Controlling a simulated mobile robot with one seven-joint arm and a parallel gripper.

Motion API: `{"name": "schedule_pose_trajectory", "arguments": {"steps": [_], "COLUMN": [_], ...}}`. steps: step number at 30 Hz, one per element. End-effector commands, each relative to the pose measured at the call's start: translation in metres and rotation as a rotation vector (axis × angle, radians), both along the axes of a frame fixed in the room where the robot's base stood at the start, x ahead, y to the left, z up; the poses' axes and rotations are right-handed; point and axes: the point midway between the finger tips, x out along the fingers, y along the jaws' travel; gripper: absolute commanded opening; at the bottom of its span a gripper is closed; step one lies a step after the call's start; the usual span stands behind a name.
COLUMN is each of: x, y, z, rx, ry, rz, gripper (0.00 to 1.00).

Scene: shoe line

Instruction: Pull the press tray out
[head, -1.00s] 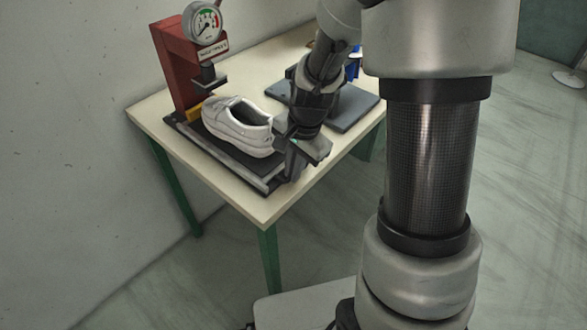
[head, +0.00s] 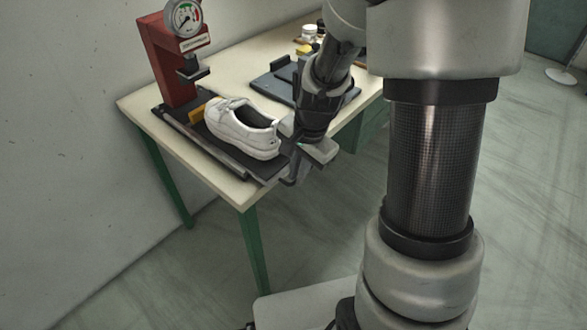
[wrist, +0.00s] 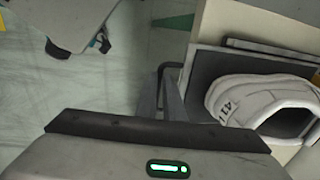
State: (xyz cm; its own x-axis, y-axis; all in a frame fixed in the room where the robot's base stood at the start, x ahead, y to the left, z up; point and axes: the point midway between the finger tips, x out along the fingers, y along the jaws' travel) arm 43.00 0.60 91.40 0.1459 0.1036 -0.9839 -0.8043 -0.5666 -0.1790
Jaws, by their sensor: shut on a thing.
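The red press (head: 172,60) with a round gauge stands at the back left of the table. Its black tray (head: 222,150) lies on rails in front of it and bears a white shoe (head: 243,128). The tray's front end reaches out past the table edge. My gripper (head: 296,172) is at this front end, shut on the tray handle, which it largely hides in the head view. In the wrist view the dark handle (wrist: 171,92) stands out from the tray (wrist: 205,68), and the shoe (wrist: 262,100) shows at the right.
The cream table (head: 232,188) stands on green legs by the wall. A dark grey plate (head: 278,82) lies behind my gripper, with small jars (head: 308,32) at the back.

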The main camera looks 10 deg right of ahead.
Motion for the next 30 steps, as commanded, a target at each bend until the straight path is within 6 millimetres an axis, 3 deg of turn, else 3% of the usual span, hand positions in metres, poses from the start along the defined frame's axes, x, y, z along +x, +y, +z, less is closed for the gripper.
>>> {"name": "schedule_pose_trajectory", "arguments": {"steps": [4, 14, 15, 18, 26, 30], "x": [-0.015, -0.018, -0.018, -0.018, -0.018, -0.018], "y": [-0.012, -0.013, -0.013, -0.013, -0.013, -0.014], "z": [0.001, 0.001, 0.001, 0.001, 0.001, 0.01], "rx": [0.001, 0.0, 0.0, 0.0, 0.0, -0.001], "ry": [-0.002, -0.002, -0.003, -0.002, -0.002, -0.004], "rz": [-0.004, -0.001, -0.001, -0.001, -0.001, -0.001], "gripper": [0.0, 0.0, 0.13, 0.26, 0.26, 0.26]}}
